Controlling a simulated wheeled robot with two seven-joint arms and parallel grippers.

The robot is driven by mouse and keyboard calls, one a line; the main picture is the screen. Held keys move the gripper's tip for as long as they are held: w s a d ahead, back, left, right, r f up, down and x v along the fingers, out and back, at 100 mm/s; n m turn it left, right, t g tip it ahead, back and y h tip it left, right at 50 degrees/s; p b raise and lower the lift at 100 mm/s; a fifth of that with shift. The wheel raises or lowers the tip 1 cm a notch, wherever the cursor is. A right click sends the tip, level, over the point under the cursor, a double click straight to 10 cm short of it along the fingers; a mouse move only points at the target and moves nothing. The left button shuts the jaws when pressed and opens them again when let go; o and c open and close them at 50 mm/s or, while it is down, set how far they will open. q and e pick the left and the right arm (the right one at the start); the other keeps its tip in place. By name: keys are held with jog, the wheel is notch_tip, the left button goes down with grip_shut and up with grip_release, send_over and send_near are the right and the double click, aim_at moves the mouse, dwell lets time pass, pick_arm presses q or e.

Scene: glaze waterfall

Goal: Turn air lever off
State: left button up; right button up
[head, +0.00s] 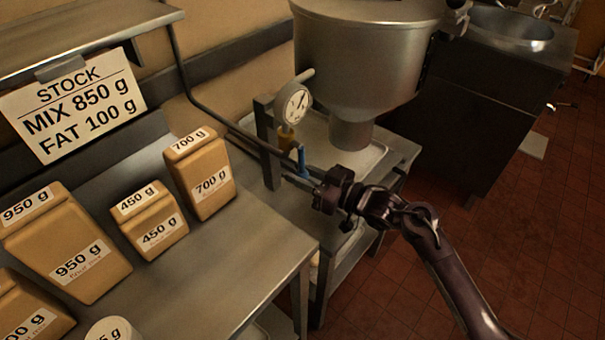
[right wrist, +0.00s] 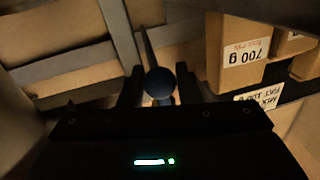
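The air lever (head: 301,158) has a blue handle and stands on the pipe beside the round pressure gauge (head: 294,104), at the left of the steel hopper. My right gripper (head: 300,180) reaches in from the right at the lever. In the right wrist view, a round dark-blue knob (right wrist: 159,82) lies between the two fingers of my right gripper (right wrist: 158,88). The fingers stand apart with a narrow gap on each side of the knob. The lower part of the lever is hidden behind the gripper. My left gripper is not in view.
A steel hopper (head: 362,60) stands on a stand behind the lever. A steel table (head: 240,262) at the left holds several labelled boxes, with the 700 g box (head: 200,172) nearest the lever. A pipe (head: 222,122) runs along the wall. Tiled floor (head: 480,270) is clear at the right.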

grip_shut()
